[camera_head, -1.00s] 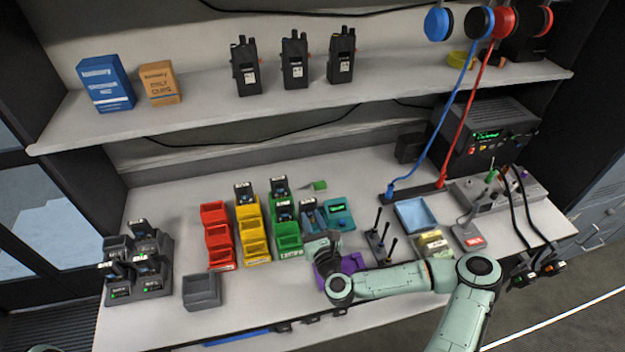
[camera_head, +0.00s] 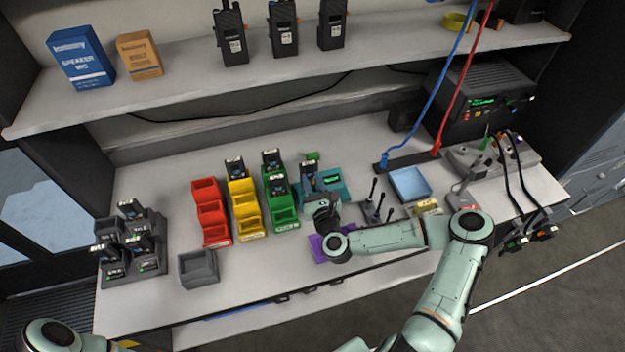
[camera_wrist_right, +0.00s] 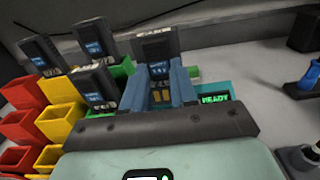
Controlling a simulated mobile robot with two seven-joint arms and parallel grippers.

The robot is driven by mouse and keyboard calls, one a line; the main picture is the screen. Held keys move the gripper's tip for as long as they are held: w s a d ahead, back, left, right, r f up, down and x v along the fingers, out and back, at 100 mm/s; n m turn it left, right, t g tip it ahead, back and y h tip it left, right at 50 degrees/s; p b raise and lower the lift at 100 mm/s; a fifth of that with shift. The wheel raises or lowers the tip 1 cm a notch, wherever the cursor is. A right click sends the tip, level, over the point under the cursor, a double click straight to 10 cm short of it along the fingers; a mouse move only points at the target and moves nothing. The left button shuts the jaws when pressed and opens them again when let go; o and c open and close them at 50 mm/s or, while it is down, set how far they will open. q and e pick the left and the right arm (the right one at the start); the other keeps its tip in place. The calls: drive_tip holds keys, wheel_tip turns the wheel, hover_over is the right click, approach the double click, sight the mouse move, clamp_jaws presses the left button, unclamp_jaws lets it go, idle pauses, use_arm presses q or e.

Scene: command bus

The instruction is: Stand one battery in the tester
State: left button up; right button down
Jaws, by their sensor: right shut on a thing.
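My right gripper (camera_head: 309,186) is shut on a dark battery (camera_head: 308,173) with a blue label. In the right wrist view the battery (camera_wrist_right: 158,46) stands roughly upright between the two blue-grey fingers (camera_wrist_right: 160,88), gold contacts showing. The teal tester (camera_head: 338,192) is right beside it; its green display reads READY in the wrist view (camera_wrist_right: 214,99). The battery overlaps the tester's left part; I cannot tell whether it touches or sits in it, as the gripper hides its lower end. My left gripper is out of view; only part of that arm shows at bottom left.
Red bins (camera_head: 210,211), yellow bins (camera_head: 246,212) and green bins (camera_head: 283,210) stand left of the tester, some holding batteries. A charger rack (camera_head: 150,262) with batteries and a grey bin (camera_head: 198,268) are further left. Antenna-like posts (camera_head: 374,195) and a blue tray (camera_head: 409,184) are right.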

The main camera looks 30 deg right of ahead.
drive_tip(key=shift+f+b, duration=0.75)
drive_tip(key=shift+f, duration=1.25)
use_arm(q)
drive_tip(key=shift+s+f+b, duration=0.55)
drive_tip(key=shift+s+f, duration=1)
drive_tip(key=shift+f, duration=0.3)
use_arm(e)
drive_tip(key=shift+f, duration=0.65)
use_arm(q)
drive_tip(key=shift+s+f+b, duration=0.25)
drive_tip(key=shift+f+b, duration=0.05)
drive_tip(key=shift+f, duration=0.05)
use_arm(e)
drive_tip(key=shift+f, duration=0.3)
drive_tip(key=c, duration=0.8)
unclamp_jaws()
